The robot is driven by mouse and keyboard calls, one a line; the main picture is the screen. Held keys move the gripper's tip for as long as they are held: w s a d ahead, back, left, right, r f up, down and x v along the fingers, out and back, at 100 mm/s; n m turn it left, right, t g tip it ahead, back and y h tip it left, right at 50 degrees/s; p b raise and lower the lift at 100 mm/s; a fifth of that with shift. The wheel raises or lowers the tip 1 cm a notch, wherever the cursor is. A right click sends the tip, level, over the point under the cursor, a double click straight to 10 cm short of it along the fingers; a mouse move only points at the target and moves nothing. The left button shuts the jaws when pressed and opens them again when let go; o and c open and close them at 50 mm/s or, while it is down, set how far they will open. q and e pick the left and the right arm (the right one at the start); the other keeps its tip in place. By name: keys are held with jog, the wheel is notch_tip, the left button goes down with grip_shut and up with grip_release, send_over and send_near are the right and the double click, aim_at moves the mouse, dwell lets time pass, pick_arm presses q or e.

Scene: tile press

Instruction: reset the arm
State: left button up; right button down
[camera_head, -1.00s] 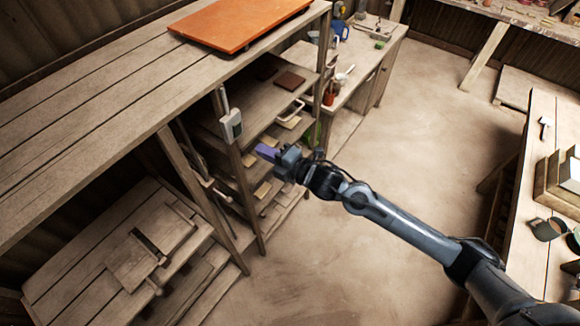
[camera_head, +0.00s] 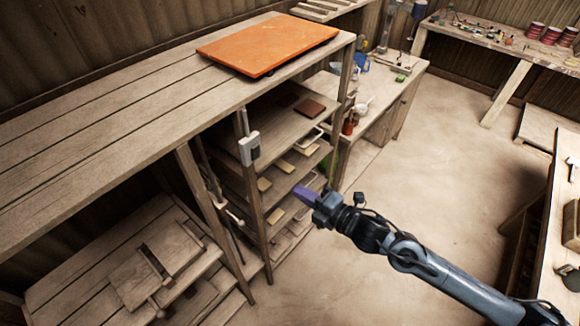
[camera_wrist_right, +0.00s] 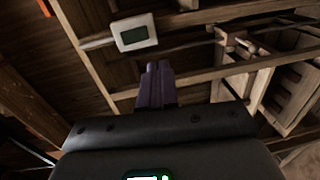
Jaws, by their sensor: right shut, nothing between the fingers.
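My right gripper (camera_head: 307,196) is in the middle of the head view, its arm coming in from the lower right. Its purple fingers are together and hold nothing. They point left toward the wooden shelf rack (camera_head: 262,205), apart from it, over the front of the lower shelves. In the right wrist view the shut purple fingers (camera_wrist_right: 155,85) show at the centre, with a white box with a grey display (camera_wrist_right: 134,33) beyond them. My left gripper does not show in either view.
An orange board (camera_head: 268,45) lies on the rack's top. The white box (camera_head: 249,148) is fixed to a rack post. Shelves hold several small tiles (camera_head: 285,166). A side bench (camera_head: 398,85) stands behind, and another table (camera_head: 562,235) at right. The floor (camera_head: 440,150) between is clear.

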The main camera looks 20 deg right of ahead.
jog(key=s+a+f+m+g+h+p, duration=0.1)
jog(key=s+a+m+h+p, duration=0.1)
jog(key=s+a+m+p, duration=0.25)
jog(key=s+a+f+m+g+h+p, duration=0.1)
jog(key=s+m+p, duration=0.35)
jog(key=s, duration=0.35)
jog(key=s+d+f+m+g+h+p, duration=0.1)
jog(key=s+d+m+g+h, duration=0.1)
jog(key=s+m, duration=0.4)
jog(key=s+d+f+m+g+h+p, duration=0.1)
jog(key=s+d+m+g, duration=0.3)
jog(key=s, duration=0.5)
jog(key=m+g+h, duration=0.1)
jog(key=m+g, duration=0.1)
jog(key=g, duration=0.1)
jog(key=shift+s+d, duration=0.15)
jog(key=shift+s, duration=0.05)
